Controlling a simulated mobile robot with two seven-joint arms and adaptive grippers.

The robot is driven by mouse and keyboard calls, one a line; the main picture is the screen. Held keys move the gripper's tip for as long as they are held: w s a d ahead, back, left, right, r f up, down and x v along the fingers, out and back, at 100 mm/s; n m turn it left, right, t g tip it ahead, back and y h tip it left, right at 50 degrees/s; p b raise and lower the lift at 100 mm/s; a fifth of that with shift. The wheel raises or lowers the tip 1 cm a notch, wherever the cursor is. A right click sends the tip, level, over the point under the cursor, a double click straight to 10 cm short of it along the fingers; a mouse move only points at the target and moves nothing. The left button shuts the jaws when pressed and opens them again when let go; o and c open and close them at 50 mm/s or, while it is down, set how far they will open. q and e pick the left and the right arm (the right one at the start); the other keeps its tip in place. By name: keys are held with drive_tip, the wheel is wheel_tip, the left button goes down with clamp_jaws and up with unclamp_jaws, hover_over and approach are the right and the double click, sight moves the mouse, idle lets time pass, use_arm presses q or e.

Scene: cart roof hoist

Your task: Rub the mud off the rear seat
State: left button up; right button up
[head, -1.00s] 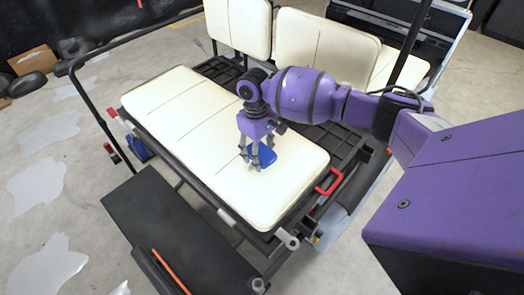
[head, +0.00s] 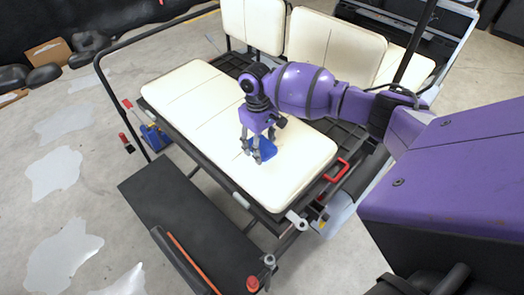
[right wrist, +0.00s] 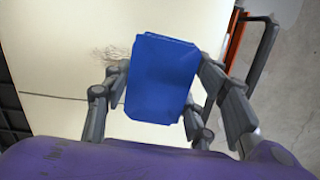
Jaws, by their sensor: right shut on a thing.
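The rear seat (head: 200,110) is a long cream cushion on the cart's back; its surface also fills much of the right wrist view (right wrist: 60,25). A faint brownish mud smear (right wrist: 108,53) shows on it just left of the blue pad, near a seam. My right gripper (head: 259,154) is over the near right half of the seat, shut on a blue pad (head: 267,149). In the right wrist view the pad (right wrist: 162,78) lies between the fingers, over the cushion. Whether it touches the cushion is unclear. My left gripper is not in view.
Cream backrests (head: 335,45) stand behind the seat. A red handle (head: 336,170) is at the seat's right end. A black footboard (head: 195,225) lies in front, and a black rail (head: 110,95) rises at the left. A blue item (head: 155,136) is beside the cart's left end.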

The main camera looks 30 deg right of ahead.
sight(262, 147)
wheel_tip(262, 147, up, 4)
drive_tip(key=shift+w+a+f+p, duration=0.1)
drive_tip(key=shift+w+f+p, duration=0.1)
drive_tip(key=shift+p, duration=0.4)
drive_tip(key=shift+s+r, duration=0.25)
drive_tip(key=shift+r, duration=0.35)
